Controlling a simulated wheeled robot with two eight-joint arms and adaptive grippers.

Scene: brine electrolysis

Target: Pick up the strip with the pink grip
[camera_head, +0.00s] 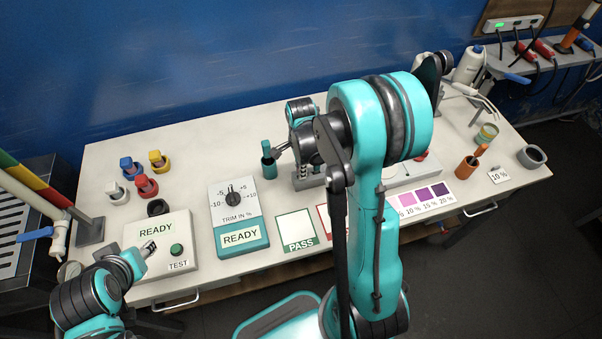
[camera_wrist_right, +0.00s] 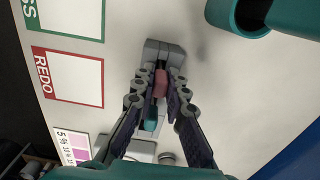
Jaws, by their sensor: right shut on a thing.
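My right gripper (camera_wrist_right: 161,84) is shut on the pink grip (camera_wrist_right: 160,82) in the right wrist view. The grip sits between the fingertips, against a grey holder (camera_wrist_right: 160,48). The rest of the strip is not visible. In the head view my right gripper (camera_head: 303,160) is at the grey holder (camera_head: 308,183), and the pink grip cannot be made out there. A teal piece (camera_wrist_right: 150,122) shows between the fingers, nearer the wrist. My left gripper (camera_head: 149,248) is over the white test box (camera_head: 183,228); its opening is too small to judge.
A teal cup (camera_head: 268,160) stands beside the holder. PASS (camera_head: 296,225) and REDO (camera_wrist_right: 75,78) cards lie in front, with a trim box (camera_head: 240,220) to the left. Colored plugs (camera_head: 146,186) stand at far left; an orange cup (camera_head: 467,167) stands right.

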